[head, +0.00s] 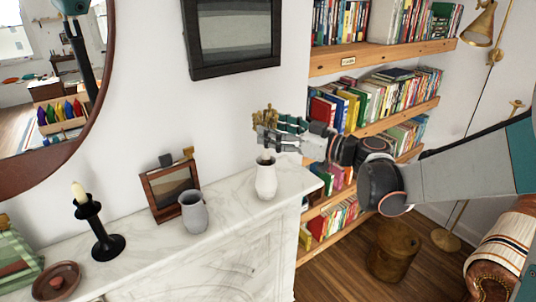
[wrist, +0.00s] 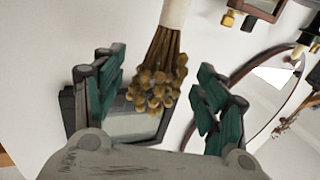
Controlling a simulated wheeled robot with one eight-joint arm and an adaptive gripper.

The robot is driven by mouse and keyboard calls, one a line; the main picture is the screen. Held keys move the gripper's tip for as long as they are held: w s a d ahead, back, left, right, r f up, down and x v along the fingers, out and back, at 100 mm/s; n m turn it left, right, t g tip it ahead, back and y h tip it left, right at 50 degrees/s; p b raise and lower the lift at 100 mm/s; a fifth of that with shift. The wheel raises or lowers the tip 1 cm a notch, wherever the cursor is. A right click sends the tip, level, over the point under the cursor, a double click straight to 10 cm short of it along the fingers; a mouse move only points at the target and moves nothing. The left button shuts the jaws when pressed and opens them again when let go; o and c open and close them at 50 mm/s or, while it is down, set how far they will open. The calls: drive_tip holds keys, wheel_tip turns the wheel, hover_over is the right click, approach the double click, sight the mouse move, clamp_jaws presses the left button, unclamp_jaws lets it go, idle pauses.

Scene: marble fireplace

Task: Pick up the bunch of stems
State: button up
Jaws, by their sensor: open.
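The bunch of stems (head: 266,114), golden-brown with knobbly heads, stands up from a white vase (head: 266,180) at the right end of the mantel. My gripper (head: 272,133) reaches in from the right, level with the stems just above the vase mouth, and partly hides them. In the wrist view the bunch (wrist: 160,66) hangs between my open fingers (wrist: 157,85), with clear gaps on both sides. The vase's pale neck (wrist: 175,14) shows at the top there. I cannot tell how deep the stems sit between the fingers.
A grey cup (head: 194,212), a small picture frame (head: 170,190) and a black candlestick (head: 103,232) stand left of the vase on the marble mantel (head: 150,245). Bookshelves (head: 375,120) lie behind my arm. A dark framed picture (head: 232,38) hangs above.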

drive_tip(key=x, duration=0.3)
drive_tip(key=shift+w, duration=0.1)
drive_tip(key=c, duration=1.1)
drive_tip(key=shift+c, duration=0.2)
